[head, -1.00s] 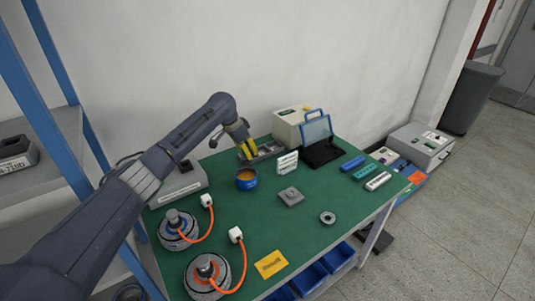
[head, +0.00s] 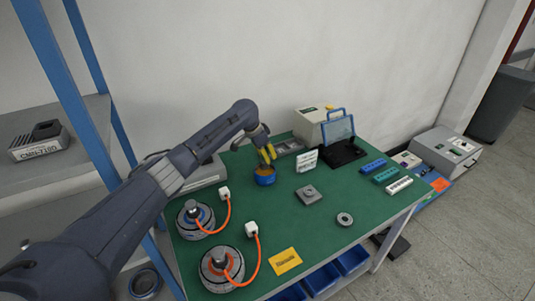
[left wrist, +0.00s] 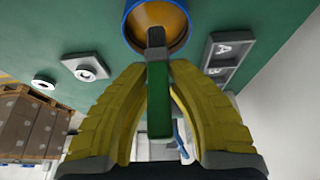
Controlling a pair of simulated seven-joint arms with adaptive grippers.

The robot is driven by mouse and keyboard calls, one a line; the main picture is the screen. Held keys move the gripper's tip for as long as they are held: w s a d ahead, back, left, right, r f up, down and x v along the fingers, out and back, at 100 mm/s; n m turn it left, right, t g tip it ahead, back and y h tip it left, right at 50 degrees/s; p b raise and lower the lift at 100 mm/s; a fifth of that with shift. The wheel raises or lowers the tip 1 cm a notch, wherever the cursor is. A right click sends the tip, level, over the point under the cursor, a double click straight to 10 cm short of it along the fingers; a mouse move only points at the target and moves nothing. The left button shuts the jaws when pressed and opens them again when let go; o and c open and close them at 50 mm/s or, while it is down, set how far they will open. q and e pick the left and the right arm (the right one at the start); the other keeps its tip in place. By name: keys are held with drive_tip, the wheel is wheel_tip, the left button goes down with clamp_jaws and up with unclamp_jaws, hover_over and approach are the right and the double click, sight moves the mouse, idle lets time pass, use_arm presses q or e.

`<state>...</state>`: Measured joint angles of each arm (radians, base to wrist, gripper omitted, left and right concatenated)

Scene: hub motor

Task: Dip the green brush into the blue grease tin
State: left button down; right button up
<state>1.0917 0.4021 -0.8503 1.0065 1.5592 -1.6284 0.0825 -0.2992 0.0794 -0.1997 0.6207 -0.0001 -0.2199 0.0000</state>
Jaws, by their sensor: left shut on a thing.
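The blue grease tin (head: 265,179) stands on the green table with orange-brown grease inside. It also shows at the top of the left wrist view (left wrist: 129,22). My left gripper (head: 266,155), with yellow fingers, is directly above the tin. It is shut on the green brush (left wrist: 159,100), whose green handle lies between the fingers in the left wrist view. The brush's dark grey end points at the tin and overlaps its opening there. I cannot tell whether the tip touches the grease. My right gripper is not in view.
Two motors with orange cables (head: 221,267) sit at the front left. The table's middle front is mostly clear.

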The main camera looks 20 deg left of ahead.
sight(268, 167)
use_arm(q)
drive_tip(key=shift+f, duration=0.15)
drive_tip(key=shift+f, duration=2.45)
drive_tip(key=shift+r, duration=4.25)
drive_tip(key=shift+f, duration=0.1)
